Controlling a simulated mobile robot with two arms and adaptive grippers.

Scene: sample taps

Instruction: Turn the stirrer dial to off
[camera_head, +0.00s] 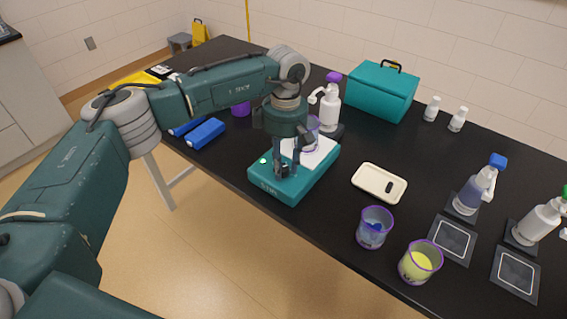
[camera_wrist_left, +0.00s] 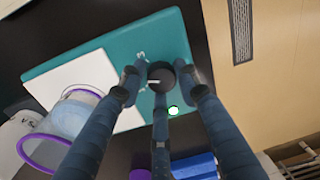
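The stirrer (camera_head: 313,183) is a teal box with a white top plate, on the front edge of the black table. Its dial (camera_wrist_left: 161,75) is a small black knob with a pale pointer line, at the end of the box near the edge. A green light (camera_wrist_left: 173,110) is lit beside it. My left gripper (camera_head: 285,170) reaches down from above with its blue-grey fingers around the dial. In the left wrist view the fingertips (camera_wrist_left: 159,78) are close against both sides of the dial, seemingly touching. My right gripper is not in view.
A clear beaker with a purple rim (camera_wrist_left: 77,115) stands on the white plate. A spray bottle (camera_head: 330,108) stands behind. A cream tray (camera_head: 379,183) and two cups (camera_head: 374,228) (camera_head: 420,263) are to the right. Blue boxes (camera_head: 206,133) lie to the left.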

